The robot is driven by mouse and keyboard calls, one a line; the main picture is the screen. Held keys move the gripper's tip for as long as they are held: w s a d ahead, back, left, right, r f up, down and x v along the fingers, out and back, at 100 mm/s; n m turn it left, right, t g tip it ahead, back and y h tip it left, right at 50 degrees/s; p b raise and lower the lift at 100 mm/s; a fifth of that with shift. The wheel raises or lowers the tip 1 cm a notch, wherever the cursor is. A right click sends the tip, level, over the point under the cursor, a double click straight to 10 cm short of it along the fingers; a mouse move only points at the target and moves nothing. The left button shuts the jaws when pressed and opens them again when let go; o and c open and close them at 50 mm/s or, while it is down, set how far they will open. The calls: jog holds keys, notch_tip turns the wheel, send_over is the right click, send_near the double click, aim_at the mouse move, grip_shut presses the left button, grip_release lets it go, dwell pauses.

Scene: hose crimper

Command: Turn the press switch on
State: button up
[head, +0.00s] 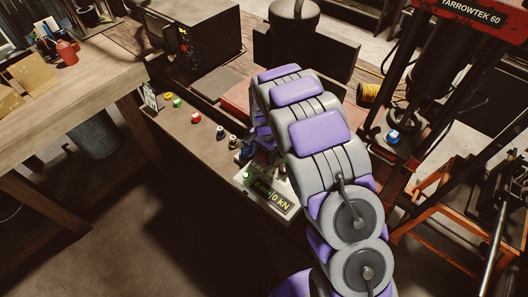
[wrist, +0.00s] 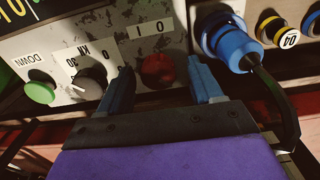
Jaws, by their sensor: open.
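A round red knob (wrist: 157,71) sits on the pale, worn control panel (wrist: 128,48) in the wrist view, beside a small label marked 1 and 0. It appears to be the press switch; which mark it points at cannot be told. My gripper (wrist: 160,64) is open, with one blue finger on each side of the knob. I see no clear contact between fingers and knob. In the head view the panel's display (head: 272,196) reads 0 mm/0 kN. My arm hides the knob and most of the gripper there.
The black-and-red press (head: 440,70) stands right of my arm.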

aim_at(265, 154)
notch_tip(265, 154, up, 17)
jog(key=shift+p, duration=0.4)
jog(key=shift+a+r, duration=0.1)
dwell(0.4)
jog(key=s+d+r+n+b, duration=0.1)
jog(key=s+d+r+b, duration=0.15)
jog(key=s+d, duration=0.5)
jog(key=s+d+r+n+b, duration=0.15)
jog(key=s+d+r, duration=0.3)
jog(key=s, duration=0.55)
jog(key=s+d+f+n+g+b, duration=0.1)
jog(key=s+d+f+n, duration=0.1)
jog(key=s, duration=0.9)
jog(key=s+d+f+n+b, duration=0.1)
jog(key=s+d+f+n, duration=0.1)
jog(key=s, duration=0.9)
jog(key=shift+s+d+n+g, duration=0.3)
jog(key=shift+n+g, duration=0.1)
jog(key=shift+n, duration=0.25)
